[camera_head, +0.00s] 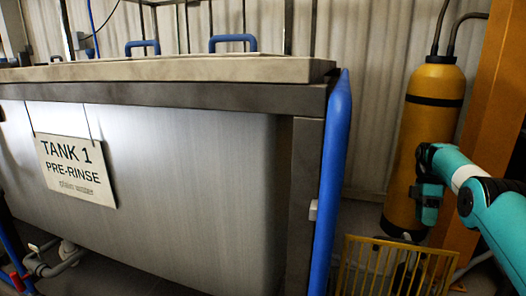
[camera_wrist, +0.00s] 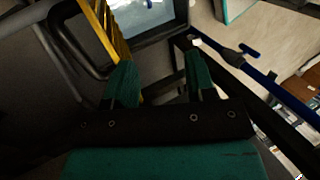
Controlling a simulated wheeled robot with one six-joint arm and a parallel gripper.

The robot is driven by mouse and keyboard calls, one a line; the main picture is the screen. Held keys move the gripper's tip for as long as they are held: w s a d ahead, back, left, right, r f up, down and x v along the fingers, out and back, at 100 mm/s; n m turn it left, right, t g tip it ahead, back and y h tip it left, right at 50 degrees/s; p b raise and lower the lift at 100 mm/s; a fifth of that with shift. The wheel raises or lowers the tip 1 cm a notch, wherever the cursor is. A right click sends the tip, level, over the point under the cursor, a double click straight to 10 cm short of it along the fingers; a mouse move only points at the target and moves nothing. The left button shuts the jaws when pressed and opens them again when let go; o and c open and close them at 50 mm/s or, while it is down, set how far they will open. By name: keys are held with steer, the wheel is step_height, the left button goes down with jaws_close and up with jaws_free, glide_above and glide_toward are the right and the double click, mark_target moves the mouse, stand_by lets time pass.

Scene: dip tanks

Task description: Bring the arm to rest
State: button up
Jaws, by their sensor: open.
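My gripper (camera_wrist: 160,82) shows in the wrist view with its two teal fingers spread apart. No object shows between the fingers. In the head view my teal arm comes in from the right edge, in front of the yellow cylinder; the fingers cannot be made out there.
A grey tank (camera_head: 215,170) with a "TANK 1 PRE-RINSE" sign (camera_head: 75,170) fills the left and middle. A blue upright pipe (camera_head: 335,170) runs at its right corner. A yellow cylinder (camera_head: 428,115), an orange post (camera_head: 490,95) and a yellow slatted rack (camera_head: 372,262) crowd the right.

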steer(key=s+a+r+m+t+b, duration=0.15)
steer(key=s+a+r, duration=0.35)
steer(key=a, duration=0.5)
steer(key=s+a+r+m+t+b, duration=0.1)
steer(key=s+a+r+t+b, duration=0.2)
steer(key=a+r, duration=0.5)
steer(key=s+a+f+m+y+b, duration=0.15)
steer(key=s+a, duration=0.35)
steer(key=s, duration=0.6)
steer(key=s+a+f+m+b, duration=0.2)
steer(key=s+a+f, duration=0.15)
steer(key=s, duration=0.65)
steer(key=s+a+f+m+y+b, duration=0.1)
steer(key=s+a, duration=0.4)
steer(key=s, duration=0.6)
step_height(320, 180, up, 38)
steer(key=p, duration=3.8)
steer(key=shift+w, duration=0.4)
